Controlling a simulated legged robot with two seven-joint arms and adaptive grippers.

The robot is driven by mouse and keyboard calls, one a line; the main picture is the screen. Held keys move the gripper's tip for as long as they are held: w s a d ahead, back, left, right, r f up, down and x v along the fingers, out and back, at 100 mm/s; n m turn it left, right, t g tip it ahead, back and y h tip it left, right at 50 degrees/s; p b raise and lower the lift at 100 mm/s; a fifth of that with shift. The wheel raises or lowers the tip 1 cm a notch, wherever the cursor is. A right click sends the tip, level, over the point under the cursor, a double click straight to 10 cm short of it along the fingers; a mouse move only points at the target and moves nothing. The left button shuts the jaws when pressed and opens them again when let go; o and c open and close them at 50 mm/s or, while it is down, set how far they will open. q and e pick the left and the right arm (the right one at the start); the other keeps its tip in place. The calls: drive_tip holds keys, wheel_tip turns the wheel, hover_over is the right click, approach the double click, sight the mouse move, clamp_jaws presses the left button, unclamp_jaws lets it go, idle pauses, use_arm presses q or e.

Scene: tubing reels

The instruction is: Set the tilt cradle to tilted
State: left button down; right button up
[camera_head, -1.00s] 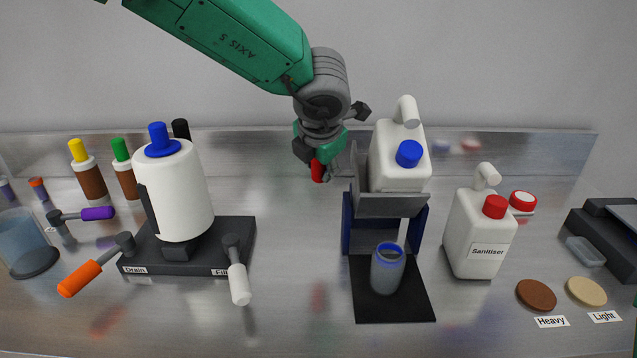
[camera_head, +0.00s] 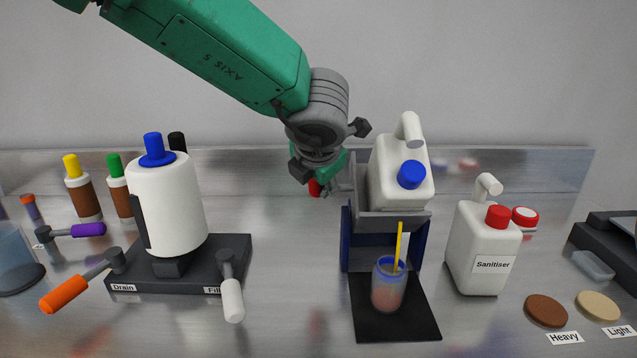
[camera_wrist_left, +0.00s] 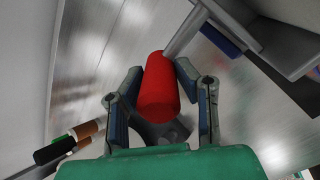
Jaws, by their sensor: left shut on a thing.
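The tilt cradle is a grey tray (camera_head: 392,220) on a dark blue stand (camera_head: 346,248). It bears a white jug (camera_head: 384,172) with a blue cap (camera_head: 411,175), leaning forward. A thin yellow stream (camera_head: 399,243) runs from below the cradle into a clear blue-rimmed jar (camera_head: 387,291) on the black base. My left gripper (camera_head: 316,184) is shut on the cradle's red handle (camera_head: 315,189), left of and behind the jug. In the left wrist view, its fingers (camera_wrist_left: 158,76) lie either side of the red handle (camera_wrist_left: 158,95). My right gripper is not in view.
A white tank (camera_head: 166,205) with orange and white levers stands left. A Sanitiser jug (camera_head: 482,245) stands right of the cradle, near a brown disc (camera_head: 546,310) and a cream disc (camera_head: 597,305). Brown bottles (camera_head: 83,195) stand back left. Bare counter lies between tank and cradle.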

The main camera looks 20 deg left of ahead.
use_arm(q)
drive_tip(key=c, duration=1.2)
unclamp_jaws()
drive_tip(key=shift+s+f, duration=0.15)
drive_tip(key=shift+s, duration=0.1)
drive_tip(key=shift+d, duration=0.1)
drive_tip(key=shift+r, duration=0.25)
drive_tip(key=v, duration=1.1)
drive_tip(key=shift+s+d+r, duration=0.1)
drive_tip(key=shift+s+r, duration=0.05)
drive_tip(key=shift+s, duration=0.2)
